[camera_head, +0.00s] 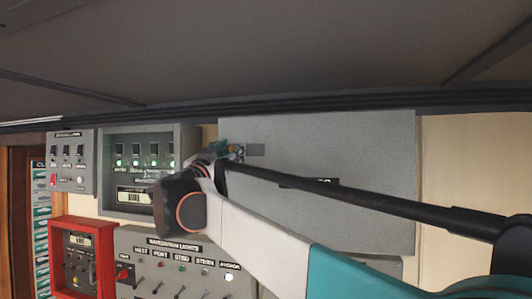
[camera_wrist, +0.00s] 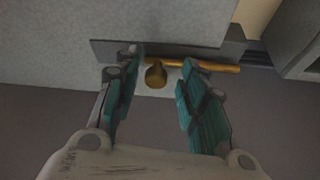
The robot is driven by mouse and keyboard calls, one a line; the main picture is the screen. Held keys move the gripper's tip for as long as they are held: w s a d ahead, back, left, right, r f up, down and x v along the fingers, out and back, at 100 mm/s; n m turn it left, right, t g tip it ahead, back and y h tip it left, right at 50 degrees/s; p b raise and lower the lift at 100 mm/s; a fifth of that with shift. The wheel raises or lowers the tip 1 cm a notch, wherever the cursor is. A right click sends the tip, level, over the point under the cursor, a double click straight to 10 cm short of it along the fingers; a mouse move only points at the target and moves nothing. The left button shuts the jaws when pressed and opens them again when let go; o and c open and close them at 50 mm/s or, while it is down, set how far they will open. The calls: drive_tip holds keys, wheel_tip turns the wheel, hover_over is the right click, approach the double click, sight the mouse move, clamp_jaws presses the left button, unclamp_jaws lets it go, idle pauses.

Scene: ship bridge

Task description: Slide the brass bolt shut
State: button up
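The brass bolt (camera_wrist: 218,67) shows in the wrist view as a horizontal golden rod with a round knob (camera_wrist: 155,75) near its left part. It lies along a dark grey mounting plate (camera_wrist: 105,48) at the edge of a light grey panel. My gripper (camera_wrist: 161,63) is open, with one teal finger on each side of the knob. Whether either finger touches the knob or rod I cannot tell. In the head view my gripper (camera_head: 233,153) is at the upper left of the large grey panel (camera_head: 350,145). My gripper and arm hide the bolt there.
Left of my arm are a switch panel with green lights (camera_head: 109,140), a smaller grey switch box (camera_head: 70,180) and a red box (camera_head: 60,237). A navigation lights panel (camera_head: 135,240) sits below. A dark overhang (camera_head: 300,60) runs close above my gripper.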

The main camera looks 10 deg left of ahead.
drive_tip(key=v, duration=0.7)
drive_tip(key=shift+s+a, duration=0.15)
drive_tip(key=shift+a, duration=0.05)
